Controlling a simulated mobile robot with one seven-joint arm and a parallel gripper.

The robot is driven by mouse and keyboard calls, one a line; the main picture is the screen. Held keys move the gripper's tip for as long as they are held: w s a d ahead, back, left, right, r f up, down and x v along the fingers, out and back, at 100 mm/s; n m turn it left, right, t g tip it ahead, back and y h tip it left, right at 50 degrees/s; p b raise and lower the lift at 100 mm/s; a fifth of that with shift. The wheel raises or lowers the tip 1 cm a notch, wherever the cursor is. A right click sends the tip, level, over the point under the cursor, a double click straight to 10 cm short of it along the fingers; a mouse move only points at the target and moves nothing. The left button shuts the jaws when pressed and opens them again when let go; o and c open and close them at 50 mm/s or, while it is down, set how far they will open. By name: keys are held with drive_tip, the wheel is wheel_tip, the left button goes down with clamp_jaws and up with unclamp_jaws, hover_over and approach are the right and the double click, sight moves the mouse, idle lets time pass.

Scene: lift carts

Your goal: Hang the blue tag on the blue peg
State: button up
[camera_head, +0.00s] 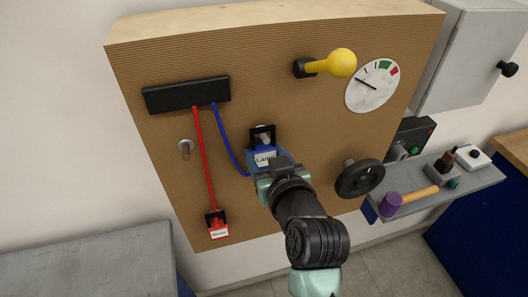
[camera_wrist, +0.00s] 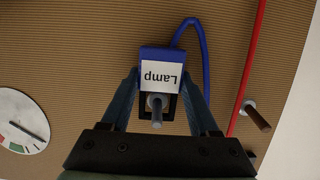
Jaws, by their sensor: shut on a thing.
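The blue tag (camera_head: 266,150), with a white label reading "Lamp", is on the board in the head view. It also shows in the wrist view (camera_wrist: 160,54), with its blue cord running from one end. My gripper (camera_head: 272,168) is shut on the tag, its fingers on either side of it in the wrist view. A black square loop (camera_head: 262,130) is at the tag's end. A short grey peg (camera_wrist: 156,104) shows inside the loop opening; its blue marking cannot be made out. I cannot tell how far the loop sits along the peg.
A second bare peg (camera_head: 185,146) is left of the tag. A red tag (camera_head: 218,229) hangs by a red cord from the black bar (camera_head: 186,95). A yellow-knobbed lever (camera_head: 341,63), a dial (camera_head: 372,86) and a black handwheel (camera_head: 360,179) are on the right.

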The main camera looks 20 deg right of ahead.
drive_tip(key=shift+r, duration=0.1)
drive_tip(key=shift+r+b, duration=0.35)
drive_tip(key=shift+r, duration=0.15)
drive_tip(key=shift+s+r, duration=0.1)
drive_tip(key=shift+s, duration=0.15)
drive_tip(key=s+p, duration=0.3)
drive_tip(key=s, duration=1.4)
drive_tip(key=shift+s, duration=0.3)
drive_tip(key=shift+r, duration=0.1)
drive_tip(key=o, duration=0.8)
drive_tip(key=shift+c, duration=0.2)
drive_tip(key=c, duration=0.8)
